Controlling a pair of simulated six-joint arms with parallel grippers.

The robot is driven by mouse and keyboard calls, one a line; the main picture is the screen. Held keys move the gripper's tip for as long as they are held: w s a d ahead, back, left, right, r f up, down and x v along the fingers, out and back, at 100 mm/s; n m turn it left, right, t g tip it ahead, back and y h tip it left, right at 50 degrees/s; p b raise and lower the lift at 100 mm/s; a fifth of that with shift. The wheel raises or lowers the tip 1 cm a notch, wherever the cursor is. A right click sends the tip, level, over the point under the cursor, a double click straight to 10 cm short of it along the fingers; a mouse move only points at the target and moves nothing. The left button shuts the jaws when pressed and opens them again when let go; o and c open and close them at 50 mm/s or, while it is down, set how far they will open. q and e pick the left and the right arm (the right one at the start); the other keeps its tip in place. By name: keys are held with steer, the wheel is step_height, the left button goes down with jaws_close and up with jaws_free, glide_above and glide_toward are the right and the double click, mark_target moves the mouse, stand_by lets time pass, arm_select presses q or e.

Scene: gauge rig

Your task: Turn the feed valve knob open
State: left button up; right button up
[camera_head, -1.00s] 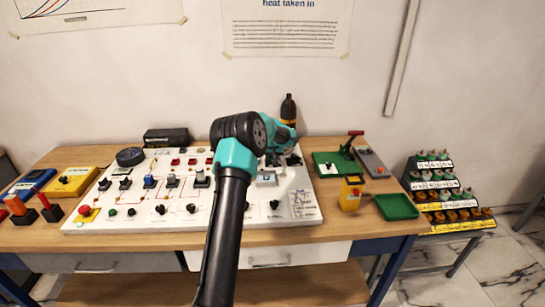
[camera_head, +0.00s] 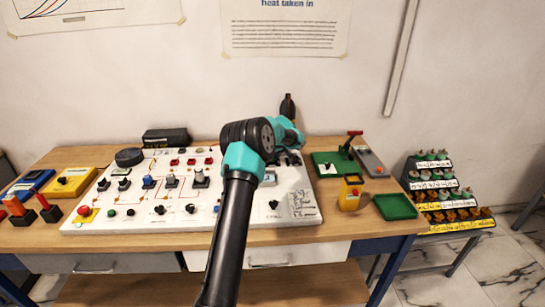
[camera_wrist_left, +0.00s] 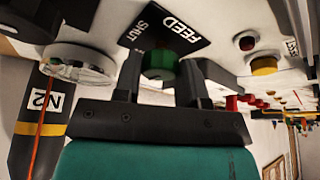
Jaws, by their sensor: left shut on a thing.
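The feed valve knob (camera_wrist_left: 158,64) is green and sits in front of a black plate (camera_wrist_left: 165,32) with the words FEED and SHUT. In the left wrist view, my left gripper (camera_wrist_left: 158,78) has one dark finger on each side of the knob and is shut on it. The knob's pointer and exact turn angle cannot be made out. In the head view, my left arm covers the knob, and the gripper's fingertips are mostly hidden beyond the teal wrist. My right gripper is not in view.
The white panel (camera_head: 135,215) carries several knobs and switches. A dark bottle (camera_head: 288,107) stands behind it; a cylinder labelled M2 (camera_wrist_left: 40,105) is close beside my gripper. A green tray (camera_head: 395,206) and a yellow device (camera_head: 351,193) lie to the right.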

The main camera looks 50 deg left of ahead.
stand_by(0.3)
arm_select(q)
steer(key=o, duration=0.9)
steer(key=v, duration=1.7)
steer(key=shift+r, duration=0.25)
